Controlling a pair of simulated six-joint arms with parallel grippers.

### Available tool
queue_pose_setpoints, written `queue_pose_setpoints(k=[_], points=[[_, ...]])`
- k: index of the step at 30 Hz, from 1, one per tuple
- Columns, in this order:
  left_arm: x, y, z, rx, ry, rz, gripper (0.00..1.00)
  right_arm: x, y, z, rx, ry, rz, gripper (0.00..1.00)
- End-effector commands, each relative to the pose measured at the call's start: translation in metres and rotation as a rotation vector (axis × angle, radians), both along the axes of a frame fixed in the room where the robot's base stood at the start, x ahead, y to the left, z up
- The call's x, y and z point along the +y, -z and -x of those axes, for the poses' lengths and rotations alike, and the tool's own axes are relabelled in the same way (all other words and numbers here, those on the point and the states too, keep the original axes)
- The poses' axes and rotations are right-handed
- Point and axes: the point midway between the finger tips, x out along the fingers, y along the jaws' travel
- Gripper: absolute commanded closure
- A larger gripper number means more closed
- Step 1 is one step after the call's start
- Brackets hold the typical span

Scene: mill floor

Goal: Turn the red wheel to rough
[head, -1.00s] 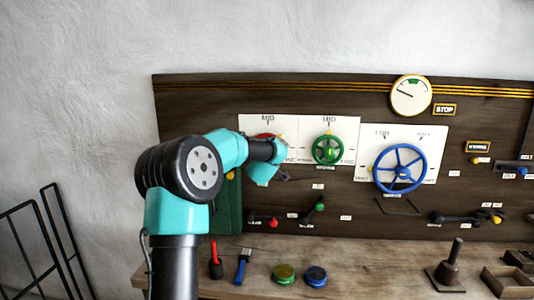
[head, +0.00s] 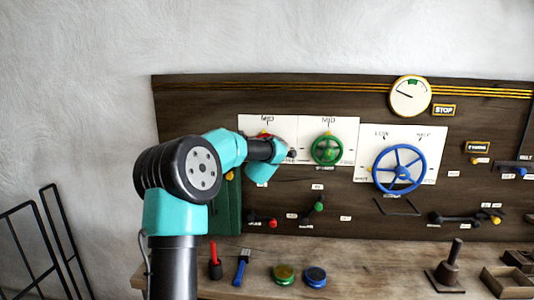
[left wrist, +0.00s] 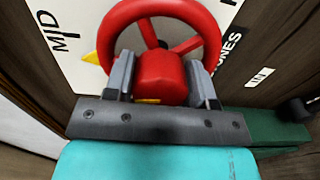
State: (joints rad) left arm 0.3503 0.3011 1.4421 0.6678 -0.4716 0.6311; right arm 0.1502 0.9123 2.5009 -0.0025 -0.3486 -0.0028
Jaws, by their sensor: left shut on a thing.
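The red wheel (left wrist: 205,22) fills the upper part of the left wrist view. My left gripper (left wrist: 160,72) is shut on its hub, with one grey finger on each side. A yellow pointer (left wrist: 92,58) shows at the wheel's left rim, close to the MID label (left wrist: 56,30). In the head view my left arm covers most of the red wheel (head: 263,134), and the left gripper (head: 290,155) is partly hidden. The rough mark cannot be read in either view. My right gripper is not in view.
Right of the red wheel are a green wheel (head: 327,149) and a larger blue wheel (head: 399,170). Small levers (head: 318,207) sit below. A dark green box (head: 227,208) stands under my arm. Tools and round pucks (head: 284,275) lie on the bench (head: 360,270).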

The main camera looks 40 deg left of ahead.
Motion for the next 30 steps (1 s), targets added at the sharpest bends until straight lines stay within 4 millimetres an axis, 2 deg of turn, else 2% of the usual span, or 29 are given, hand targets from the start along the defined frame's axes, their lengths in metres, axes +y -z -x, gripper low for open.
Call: queue_pose_setpoints(k=[30], points=[[0.0013, -0.0022, 0.0011, -0.596, 0.000, 0.756, 0.73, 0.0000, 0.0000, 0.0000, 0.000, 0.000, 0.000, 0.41]])
